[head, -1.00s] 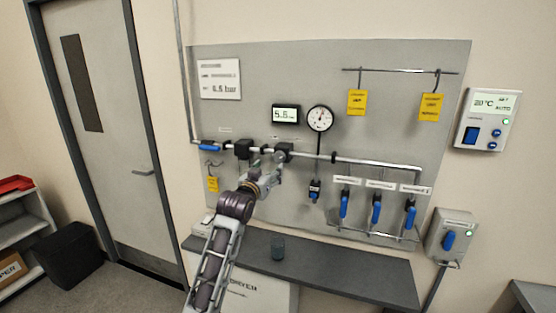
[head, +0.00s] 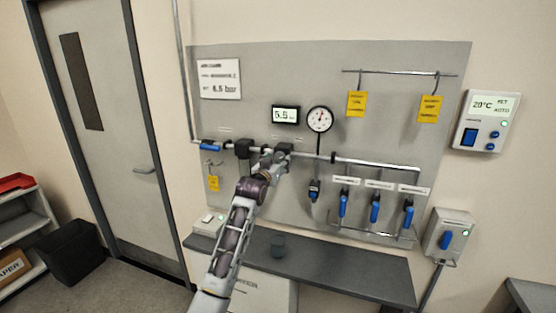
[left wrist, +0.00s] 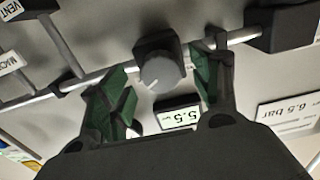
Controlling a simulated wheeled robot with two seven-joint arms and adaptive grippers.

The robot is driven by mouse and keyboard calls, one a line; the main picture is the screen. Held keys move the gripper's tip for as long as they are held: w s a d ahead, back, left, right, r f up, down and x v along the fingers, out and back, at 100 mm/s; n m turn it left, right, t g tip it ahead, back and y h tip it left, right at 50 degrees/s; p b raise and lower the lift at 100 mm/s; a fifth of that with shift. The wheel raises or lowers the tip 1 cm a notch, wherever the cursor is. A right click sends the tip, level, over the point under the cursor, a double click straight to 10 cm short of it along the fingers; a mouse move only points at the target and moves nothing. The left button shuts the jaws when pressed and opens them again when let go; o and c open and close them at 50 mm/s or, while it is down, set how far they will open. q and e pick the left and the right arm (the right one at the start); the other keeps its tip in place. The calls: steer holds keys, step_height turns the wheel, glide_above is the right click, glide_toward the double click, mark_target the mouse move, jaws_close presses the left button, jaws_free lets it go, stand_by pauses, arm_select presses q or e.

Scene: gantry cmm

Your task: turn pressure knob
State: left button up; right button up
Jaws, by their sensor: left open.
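The pressure knob (left wrist: 161,72) is a round grey dial with a pale pointer mark on a dark regulator block (left wrist: 158,45) on the pipe. In the left wrist view it lies between the two open green-padded fingers of my left gripper (left wrist: 160,88), with gaps visible on both sides. In the head view my left gripper (head: 274,162) is at the dark regulator (head: 284,147) and hides the knob. A digital display (head: 286,115) reads about 5.5. A white sign (head: 219,79) shows 6.5 bar, clearer in the left wrist view (left wrist: 289,116).
A round gauge (head: 319,119) is right of the display. Another dark block (head: 243,148) and a blue-handled valve (head: 210,146) lie left on the pipe. Several blue levers (head: 375,209) hang at right.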

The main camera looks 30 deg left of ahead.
arm_select(q)
steer(key=shift+x, duration=0.95)
steer(key=c, duration=1)
steer(key=shift+m, duration=0.5)
steer(key=m, duration=1.1)
steer(key=shift+a, duration=0.1)
